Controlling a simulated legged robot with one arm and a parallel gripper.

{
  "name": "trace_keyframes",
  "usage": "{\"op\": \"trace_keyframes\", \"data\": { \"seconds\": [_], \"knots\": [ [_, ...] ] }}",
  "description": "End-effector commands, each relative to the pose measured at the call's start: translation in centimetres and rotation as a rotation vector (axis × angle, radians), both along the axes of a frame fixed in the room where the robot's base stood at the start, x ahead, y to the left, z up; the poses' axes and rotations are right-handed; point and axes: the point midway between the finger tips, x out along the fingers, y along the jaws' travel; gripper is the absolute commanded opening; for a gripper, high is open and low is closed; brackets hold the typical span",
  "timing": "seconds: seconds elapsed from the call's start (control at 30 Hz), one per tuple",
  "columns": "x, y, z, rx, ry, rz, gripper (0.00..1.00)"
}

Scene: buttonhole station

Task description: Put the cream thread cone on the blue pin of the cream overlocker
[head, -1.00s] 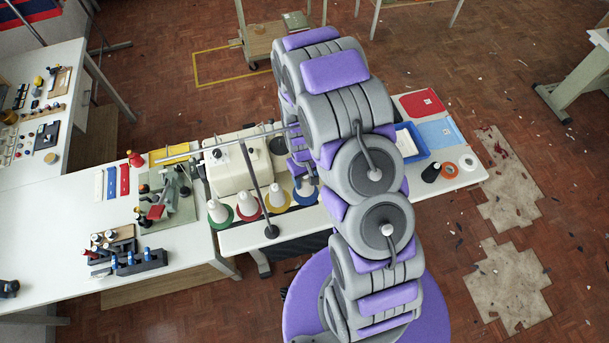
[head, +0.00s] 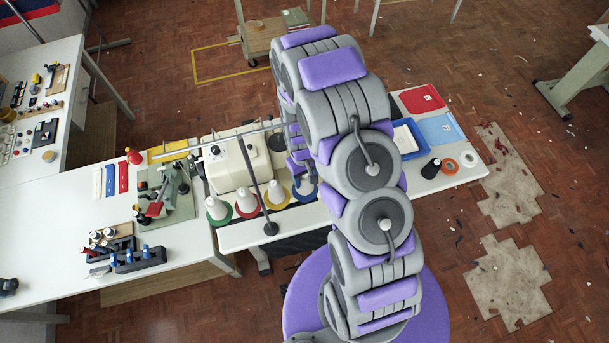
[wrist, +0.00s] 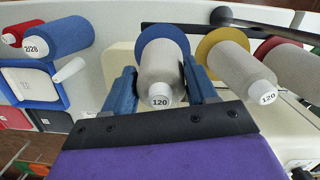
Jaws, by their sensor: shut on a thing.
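My gripper (wrist: 160,88) is shut on the cream thread cone (wrist: 161,75), with one blue finger on each side of it. The cone's white top marked "120" faces the wrist camera. The blue disc (wrist: 172,30) shows behind the cone's wide end; any pin there is hidden by the cone. I cannot tell whether the cone touches the disc. In the head view the blue disc (head: 305,192) lies at the right end of the row, partly hidden by my arm. The cream overlocker (head: 238,163) stands behind the row.
Cream cones stand on the green (head: 218,209), red (head: 246,203) and yellow (head: 276,195) discs beside it. A thin stand pole (head: 256,185) rises nearby. A blue tray (head: 410,140), a dark cone (head: 431,169) and rolls lie to the right.

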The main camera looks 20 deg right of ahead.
Motion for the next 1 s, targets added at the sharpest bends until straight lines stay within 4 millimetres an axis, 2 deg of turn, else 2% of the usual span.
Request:
{"op": "trace_keyframes", "data": {
  "seconds": [0.17,0.2,0.47,0.77,1.0],
  "knots": [
    [0.0,0.1,-0.3,-0.001,0.000,0.001,0.17],
    [0.0,0.1,-0.2,-0.001,0.000,0.001,0.60],
    [0.0,0.1,-0.2,-0.001,0.000,0.001,0.85],
    [0.0,0.1,-0.1,-0.001,0.000,0.001,0.87],
    [0.4,0.1,1.7,0.000,-0.003,0.001,0.87]
  ]
}}
